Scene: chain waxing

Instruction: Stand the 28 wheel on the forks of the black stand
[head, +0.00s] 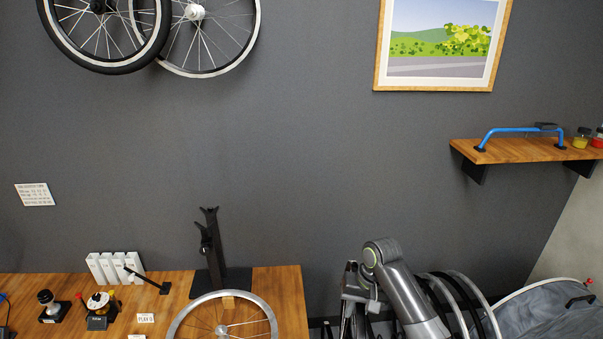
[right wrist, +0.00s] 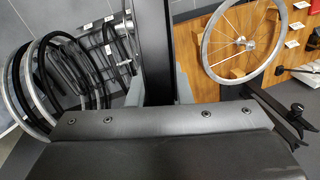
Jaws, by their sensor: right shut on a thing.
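The black stand (head: 213,250) is upright on the wooden bench, with fork-like arms at its top. It also shows at the right of the right wrist view (right wrist: 290,112). No wheel is on its forks. A bare silver-rimmed spoked wheel (head: 272,319) is at the bench's front; it also shows in the right wrist view (right wrist: 209,63). No size label is readable, so I cannot tell which wheel is the 28. My right gripper (head: 352,300) is right of the bench, shut on a dark bar-like thing (right wrist: 156,45), too cropped to identify. My left gripper is out of view.
A rack of rims and tyres (right wrist: 40,85) stands right of the bench in the head view. White boxes (head: 113,268) and small tools sit on the bench's left. Two wheels (head: 205,73) hang on the wall. A shelf (head: 525,151) is at the right.

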